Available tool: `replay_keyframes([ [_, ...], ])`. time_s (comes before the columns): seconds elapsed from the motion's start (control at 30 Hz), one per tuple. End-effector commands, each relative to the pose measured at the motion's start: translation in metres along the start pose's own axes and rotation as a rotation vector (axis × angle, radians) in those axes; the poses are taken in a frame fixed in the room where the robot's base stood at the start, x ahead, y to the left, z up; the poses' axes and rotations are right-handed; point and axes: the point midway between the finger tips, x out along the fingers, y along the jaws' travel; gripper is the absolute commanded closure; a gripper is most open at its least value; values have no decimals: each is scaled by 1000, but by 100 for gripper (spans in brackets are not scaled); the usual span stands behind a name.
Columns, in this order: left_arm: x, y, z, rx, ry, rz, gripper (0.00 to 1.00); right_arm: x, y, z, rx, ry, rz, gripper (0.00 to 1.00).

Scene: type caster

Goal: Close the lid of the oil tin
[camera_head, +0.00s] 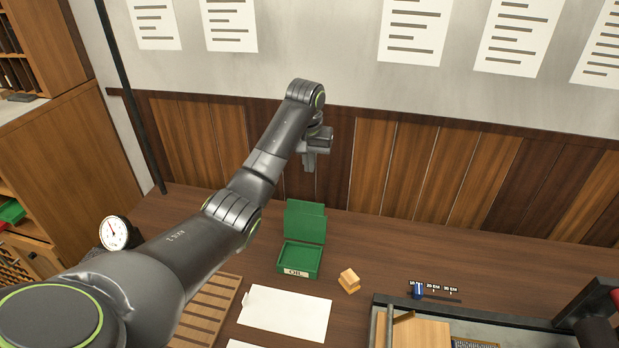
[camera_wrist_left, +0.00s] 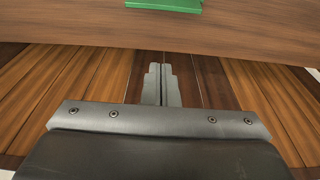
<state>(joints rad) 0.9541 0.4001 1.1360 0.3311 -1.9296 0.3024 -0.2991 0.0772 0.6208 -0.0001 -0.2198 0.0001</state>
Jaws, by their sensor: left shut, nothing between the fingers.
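The green oil tin (camera_head: 300,260) stands on the brown table with a white "OIL" label on its front. Its green lid (camera_head: 305,222) stands up open at the back edge. My left gripper (camera_head: 309,168) is shut and empty, above and behind the tin near the wall. In the left wrist view the shut fingers (camera_wrist_left: 162,85) point toward the wood panelling, and a green part of the tin (camera_wrist_left: 165,4) shows at the top edge, apart from the fingers. My right gripper is not in view.
A small wooden block (camera_head: 349,281) sits right of the tin. White paper (camera_head: 285,314) and a slatted wooden rack (camera_head: 208,312) lie in front. A dial gauge (camera_head: 115,233) stands at left. A blue slider (camera_head: 417,290) and a grey-edged tray (camera_head: 480,315) are at right.

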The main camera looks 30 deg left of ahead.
Motion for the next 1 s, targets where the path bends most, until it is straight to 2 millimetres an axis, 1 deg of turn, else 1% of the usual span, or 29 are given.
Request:
replay_keyframes([
  [0.03,6,0,1,0,-6,-1,100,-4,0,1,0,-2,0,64],
  [0.17,30,0,1,-1,-7,-1,100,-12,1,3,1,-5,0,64],
  [0.3,60,0,2,0,-6,-1,100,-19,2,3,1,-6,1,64],
  [0.4,78,0,1,0,-4,-1,100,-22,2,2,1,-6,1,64],
  [0.5,91,0,2,2,-3,-1,100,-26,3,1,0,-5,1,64],
  [0.57,86,0,8,3,0,0,100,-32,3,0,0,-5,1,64],
  [0.8,79,0,28,3,-1,-1,100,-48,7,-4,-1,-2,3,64],
  [1.0,77,0,38,2,0,-2,100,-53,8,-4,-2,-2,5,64],
])
